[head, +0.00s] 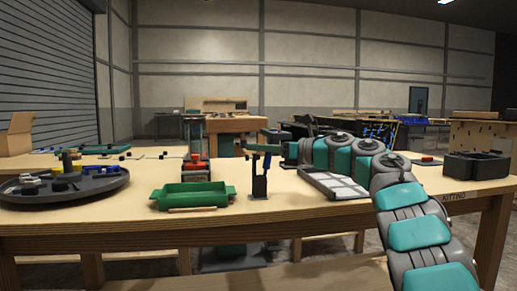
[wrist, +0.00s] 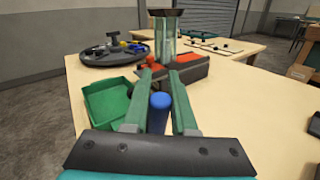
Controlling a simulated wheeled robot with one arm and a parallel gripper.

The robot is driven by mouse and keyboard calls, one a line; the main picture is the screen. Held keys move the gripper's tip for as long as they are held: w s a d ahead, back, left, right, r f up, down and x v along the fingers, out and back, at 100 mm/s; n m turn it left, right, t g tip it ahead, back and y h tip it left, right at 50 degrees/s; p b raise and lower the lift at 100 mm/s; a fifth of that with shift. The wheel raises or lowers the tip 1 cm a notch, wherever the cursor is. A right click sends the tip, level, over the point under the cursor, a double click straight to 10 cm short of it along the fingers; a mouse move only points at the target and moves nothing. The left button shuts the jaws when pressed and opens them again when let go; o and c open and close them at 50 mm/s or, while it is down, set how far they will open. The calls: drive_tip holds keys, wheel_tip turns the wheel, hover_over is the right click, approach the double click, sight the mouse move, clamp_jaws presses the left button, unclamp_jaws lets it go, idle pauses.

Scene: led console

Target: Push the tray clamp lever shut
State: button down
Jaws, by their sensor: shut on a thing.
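The tray clamp (head: 259,186) is a small dark upright stand on the workbench, just right of the green tray (head: 193,195). Its blue-tipped lever (head: 267,161) stands roughly upright. My gripper (head: 262,141) reaches in from the right, at the top of the lever. In the wrist view the blue lever end (wrist: 158,103) sits between the two green fingers of my gripper (wrist: 161,77), which are shut on it. The green tray (wrist: 106,102) shows left of the fingers there. The foot of the clamp is hidden in the wrist view.
A round dark tray (head: 90,190) with small parts stands at the left. A red-topped box (head: 195,168) stands behind the green tray. A pale panelled console (head: 333,184) lies under my arm. A black bin (head: 477,166) stands at the right.

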idle(0.8)
drive_tip(key=d+m+y+b, duration=0.1)
drive_tip(key=b, duration=0.2)
drive_tip(key=d+m+t+y+b, duration=0.1)
drive_tip(key=b, duration=0.2)
drive_tip(key=w+d+m+t+y+b, duration=0.1)
drive_tip(key=b, duration=0.2)
drive_tip(key=shift+d+f, duration=0.25)
drive_tip(key=shift+d, duration=0.05)
